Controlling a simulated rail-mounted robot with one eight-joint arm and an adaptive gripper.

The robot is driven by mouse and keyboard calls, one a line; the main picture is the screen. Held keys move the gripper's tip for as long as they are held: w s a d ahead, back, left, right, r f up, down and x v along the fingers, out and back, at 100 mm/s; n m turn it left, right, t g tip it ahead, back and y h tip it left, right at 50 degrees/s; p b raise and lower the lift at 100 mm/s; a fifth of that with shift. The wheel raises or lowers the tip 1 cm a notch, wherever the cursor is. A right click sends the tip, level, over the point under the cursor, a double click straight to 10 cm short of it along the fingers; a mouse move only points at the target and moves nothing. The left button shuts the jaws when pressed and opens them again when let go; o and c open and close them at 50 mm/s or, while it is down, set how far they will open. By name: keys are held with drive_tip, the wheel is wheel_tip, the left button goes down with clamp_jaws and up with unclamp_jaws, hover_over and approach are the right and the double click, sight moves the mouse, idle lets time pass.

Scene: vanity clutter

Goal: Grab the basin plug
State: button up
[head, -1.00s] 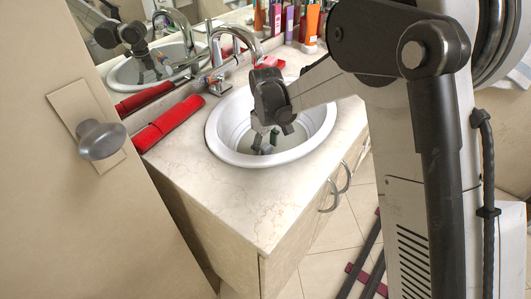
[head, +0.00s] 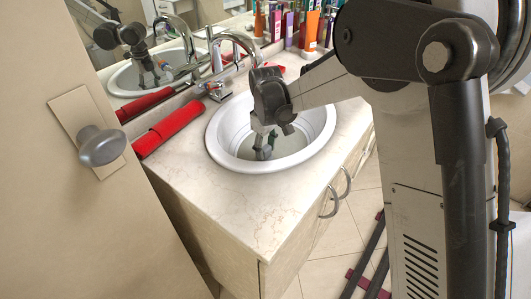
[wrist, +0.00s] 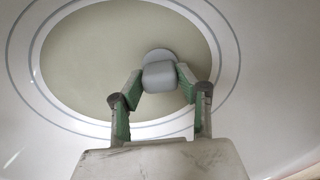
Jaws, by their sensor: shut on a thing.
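The basin plug (wrist: 159,77) is a small grey piece with a rounded block and a round disc behind it, seen in the wrist view above the pale basin floor. My gripper (wrist: 161,84) is shut on its block, one green-padded finger on each side. In the head view my gripper (head: 266,146) points down inside the white oval basin (head: 222,155). The plug cannot be made out there. I cannot tell whether the plug is clear of the basin floor.
A chrome faucet (head: 216,52) arches over the back of the basin, close to my wrist. A red rolled item (head: 167,131) lies to the left along the mirror. Several bottles (head: 290,25) stand behind. The front of the pale counter (head: 235,205) is clear.

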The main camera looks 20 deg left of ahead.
sight(266, 147)
wheel_tip(266, 147, up, 8)
drive_tip(key=shift+r+p, duration=0.2)
drive_tip(key=shift+p, duration=0.15)
wheel_tip(266, 147, up, 9)
drive_tip(key=p, duration=0.9)
drive_tip(key=shift+r, duration=0.2)
idle(0.4)
